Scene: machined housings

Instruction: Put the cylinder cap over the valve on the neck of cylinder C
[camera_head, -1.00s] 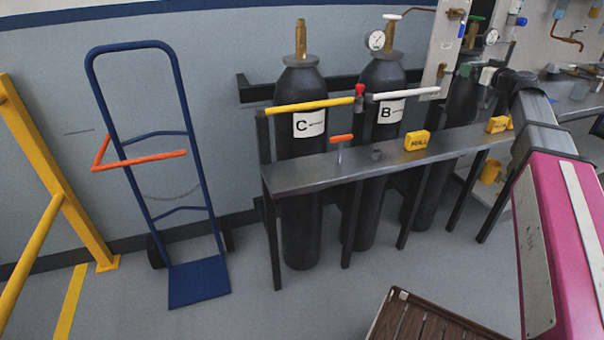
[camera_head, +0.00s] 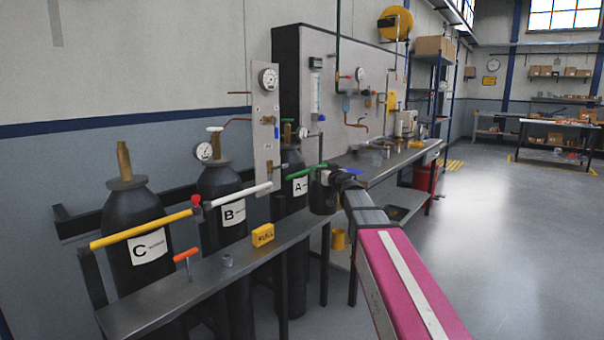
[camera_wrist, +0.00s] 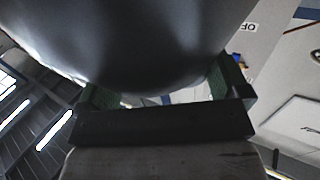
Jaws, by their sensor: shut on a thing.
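Cylinder C (camera_head: 136,215) stands upright at the left in the head view, black with a white C label. A bare brass valve (camera_head: 124,160) rises from its neck. The cylinder cap (camera_head: 322,196), dark grey and rounded, is held at the end of my arm, in front of cylinder A (camera_head: 291,180) and well to the right of cylinder C. In the wrist view the cap (camera_wrist: 140,45) fills the upper middle between the green-padded fingers of my gripper (camera_wrist: 155,97). The gripper is shut on it. The cap's open end cannot be made out.
Cylinder B (camera_head: 222,205) with a gauge stands beside C. A yellow bar (camera_head: 140,229) crosses C's front. A grey shelf (camera_head: 190,295) before the cylinders holds an orange-handled tool (camera_head: 186,257), a small grey part (camera_head: 227,261) and a yellow FULL tag (camera_head: 263,235). A panel (camera_head: 265,135) stands behind.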

